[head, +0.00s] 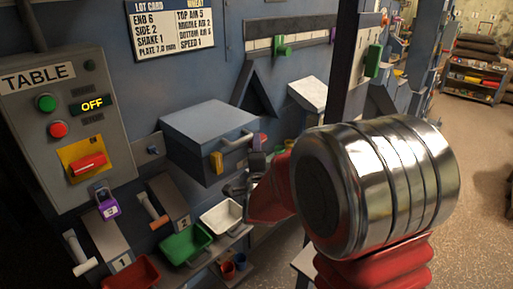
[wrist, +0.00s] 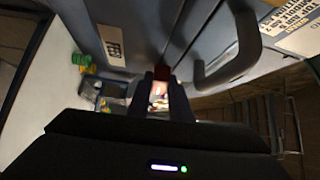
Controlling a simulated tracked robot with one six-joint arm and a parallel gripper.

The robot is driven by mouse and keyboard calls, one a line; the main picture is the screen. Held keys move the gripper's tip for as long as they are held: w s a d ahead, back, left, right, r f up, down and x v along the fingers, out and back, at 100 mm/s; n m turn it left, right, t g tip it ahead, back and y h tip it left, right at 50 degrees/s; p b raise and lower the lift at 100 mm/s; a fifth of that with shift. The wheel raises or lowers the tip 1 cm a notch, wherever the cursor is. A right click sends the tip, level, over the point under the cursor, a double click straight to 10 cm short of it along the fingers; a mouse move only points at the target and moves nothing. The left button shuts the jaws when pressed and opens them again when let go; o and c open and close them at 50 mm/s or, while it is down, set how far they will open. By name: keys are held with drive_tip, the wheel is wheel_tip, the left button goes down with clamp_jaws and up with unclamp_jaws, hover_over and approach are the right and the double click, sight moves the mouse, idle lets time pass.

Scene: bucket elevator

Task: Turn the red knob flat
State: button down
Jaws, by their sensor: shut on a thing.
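A red knob (head: 87,164) sits on a yellow plate (head: 98,151) on the grey TABLE control box (head: 92,215). Its bar lies near level, slightly tilted up to the right. A display above it reads OFF. My gripper (wrist: 161,76) shows in the wrist view, its dark fingers close together. A dark red piece (wrist: 143,75) shows at the fingertips, and the fingers are shut on it. I cannot tell what it belongs to.
Below the box hang a purple padlock (head: 109,208), levers and several bins, including a green bin (head: 187,243) and a white bin (head: 221,217). A grey box with a handle (head: 208,128) juts from the wall. A dark bar handle (wrist: 250,45) is close right of my gripper.

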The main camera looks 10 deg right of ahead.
drive_tip(key=shift+d+m+g, duration=0.1)
drive_tip(key=shift+m+g, duration=0.4)
drive_tip(key=shift+m, duration=0.1)
drive_tip(key=c, duration=1.6)
unclamp_jaws()
drive_tip(key=s+a, duration=0.1)
drive_tip(key=s, duration=0.8)
drive_tip(key=s+a, duration=0.1)
drive_tip(key=s, duration=0.3)
drive_tip(key=shift+s+a, duration=0.2)
drive_tip(key=shift+a, duration=0.1)
